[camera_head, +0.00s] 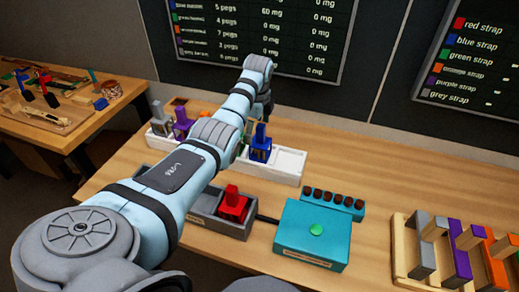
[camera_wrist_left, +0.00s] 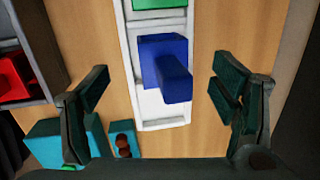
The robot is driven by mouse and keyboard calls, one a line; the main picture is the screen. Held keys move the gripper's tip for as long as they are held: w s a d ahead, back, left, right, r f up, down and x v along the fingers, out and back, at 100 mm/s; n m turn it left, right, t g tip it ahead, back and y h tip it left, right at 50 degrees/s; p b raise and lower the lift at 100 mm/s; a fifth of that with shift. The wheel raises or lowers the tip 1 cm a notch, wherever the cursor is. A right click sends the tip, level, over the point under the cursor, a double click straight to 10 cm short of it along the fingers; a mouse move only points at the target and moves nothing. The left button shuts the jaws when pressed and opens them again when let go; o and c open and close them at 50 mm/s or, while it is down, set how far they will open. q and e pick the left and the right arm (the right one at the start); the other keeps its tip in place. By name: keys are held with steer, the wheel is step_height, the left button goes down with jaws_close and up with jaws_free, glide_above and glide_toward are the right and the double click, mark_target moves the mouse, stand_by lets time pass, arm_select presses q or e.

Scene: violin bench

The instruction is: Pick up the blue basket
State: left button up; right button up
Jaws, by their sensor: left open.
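The blue basket (camera_head: 260,150) stands in the white rack (camera_head: 289,170), with an upright blue handle or post. In the left wrist view the blue basket (camera_wrist_left: 160,50) lies between my open fingers, with clear gaps on both sides. My left gripper (camera_head: 264,106) is above the basket, partly hidden by its own arm; its fingers (camera_wrist_left: 160,82) are spread and empty. My right gripper is not in view.
Other coloured baskets, including a purple one (camera_head: 181,124), stand along the rack, some hidden by my arm. A grey tray with a red basket (camera_head: 233,204), a teal box (camera_head: 314,236) and a wooden strap rack (camera_head: 405,245) are nearer.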

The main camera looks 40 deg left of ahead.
mark_target(259, 142)
arm_select(q)
steer(key=f, duration=0.2)
steer(key=w+f+b, duration=0.1)
steer(key=f, duration=0.2)
steer(key=shift+w+d+f, duration=0.15)
steer(key=shift+w+f, duration=0.2)
steer(key=shift+w, duration=0.05)
steer(key=shift+s+r, duration=0.2)
steer(key=shift+s, duration=0.05)
steer(key=shift+c, duration=0.4)
steer(key=c, duration=1.3)
steer(key=shift+c, duration=1)
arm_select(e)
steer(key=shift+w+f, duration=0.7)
arm_select(q)
steer(key=shift+r, duration=0.1)
